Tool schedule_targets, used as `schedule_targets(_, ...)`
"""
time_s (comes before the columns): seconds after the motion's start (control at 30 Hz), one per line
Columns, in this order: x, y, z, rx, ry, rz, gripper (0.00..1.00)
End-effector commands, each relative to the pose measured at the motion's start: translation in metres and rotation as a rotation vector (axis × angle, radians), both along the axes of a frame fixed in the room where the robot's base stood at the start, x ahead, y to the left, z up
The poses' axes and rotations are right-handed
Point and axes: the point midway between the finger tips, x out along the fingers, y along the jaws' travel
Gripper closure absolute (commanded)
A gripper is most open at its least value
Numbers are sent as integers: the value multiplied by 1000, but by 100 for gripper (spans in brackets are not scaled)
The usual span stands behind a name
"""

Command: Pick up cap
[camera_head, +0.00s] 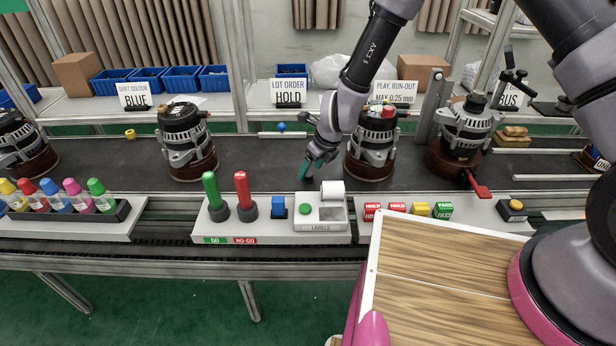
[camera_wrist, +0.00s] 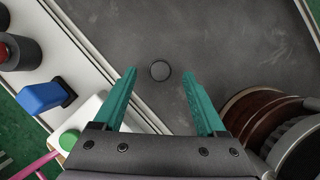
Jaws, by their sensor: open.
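A small round dark grey disc, which looks like the cap (camera_wrist: 160,71), lies flat on the dark belt in the wrist view. My gripper (camera_head: 312,167) is open and empty, pointing down over the belt in the head view. In the wrist view its two teal fingers stand apart, and the cap appears between their tips, with belt visible around it. Neither finger visibly touches it. I cannot tell the height of the fingertips above the belt. I cannot make out the cap in the head view.
An alternator (camera_head: 371,143) on a reddish-brown round base stands close to the right of my gripper. The label printer (camera_head: 321,212), blue block (camera_head: 278,205) and red gauge (camera_head: 243,190) stand on the near white ledge. Belt to the left, before another alternator (camera_head: 186,140), is clear.

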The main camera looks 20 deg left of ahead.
Motion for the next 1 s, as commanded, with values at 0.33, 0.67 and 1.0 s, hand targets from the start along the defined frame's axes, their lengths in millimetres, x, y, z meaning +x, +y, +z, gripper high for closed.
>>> schedule_targets(0.33, 5, 8, -20, 0, 0, 0, 26)
schedule_targets(0.67, 4, 7, -20, 0, 0, 0, 100)
schedule_targets(1.0, 5, 7, -14, 0, -2, 1, 100)
